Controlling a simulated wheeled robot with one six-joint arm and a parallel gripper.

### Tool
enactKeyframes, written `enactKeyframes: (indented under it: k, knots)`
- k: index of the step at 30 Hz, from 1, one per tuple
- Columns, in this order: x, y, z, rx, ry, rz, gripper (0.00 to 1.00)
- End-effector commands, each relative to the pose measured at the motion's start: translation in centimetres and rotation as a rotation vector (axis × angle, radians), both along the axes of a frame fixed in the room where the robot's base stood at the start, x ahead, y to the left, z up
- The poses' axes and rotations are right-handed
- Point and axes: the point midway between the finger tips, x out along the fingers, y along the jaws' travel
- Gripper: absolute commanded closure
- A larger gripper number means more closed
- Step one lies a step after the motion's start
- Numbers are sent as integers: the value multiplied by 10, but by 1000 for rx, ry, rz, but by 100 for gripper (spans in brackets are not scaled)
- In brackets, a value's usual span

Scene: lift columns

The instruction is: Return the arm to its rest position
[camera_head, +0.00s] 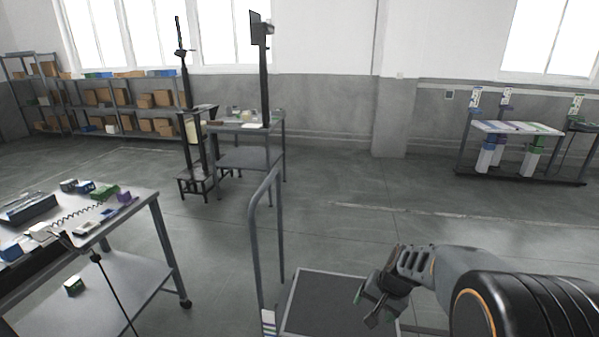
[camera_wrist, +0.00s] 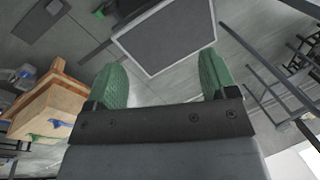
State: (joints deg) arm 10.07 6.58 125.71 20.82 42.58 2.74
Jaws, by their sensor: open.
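My gripper (camera_head: 371,303) hangs at the end of my grey and black arm at the lower right of the head view. It tilts downward above a flat platform with a dark top (camera_head: 322,303). In the wrist view my gripper (camera_wrist: 162,85) shows two green fingers spread wide apart with nothing between them. The dark platform also shows beyond the fingers in the wrist view (camera_wrist: 165,35). My gripper looks clear of everything around it.
A metal table (camera_head: 150,210) with small items stands at the left. A grey rail (camera_head: 252,240) rises at the platform's left edge. A workbench (camera_head: 283,130) and shelves (camera_head: 120,105) stand behind. A wooden box (camera_wrist: 45,105) shows in the wrist view. Open floor lies beyond the platform.

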Motion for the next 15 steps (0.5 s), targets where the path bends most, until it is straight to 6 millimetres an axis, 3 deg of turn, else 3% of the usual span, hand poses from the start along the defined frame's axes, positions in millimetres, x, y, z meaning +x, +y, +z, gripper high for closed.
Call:
enactKeyframes:
  k: [1,6,9,15]
  knots:
    - [-15,8,51,-35,-35,64,21]
    - [-62,21,133,-150,-110,245,21]
    - [-86,24,164,-210,-145,322,21]
    - [-116,25,198,-291,-189,414,21]
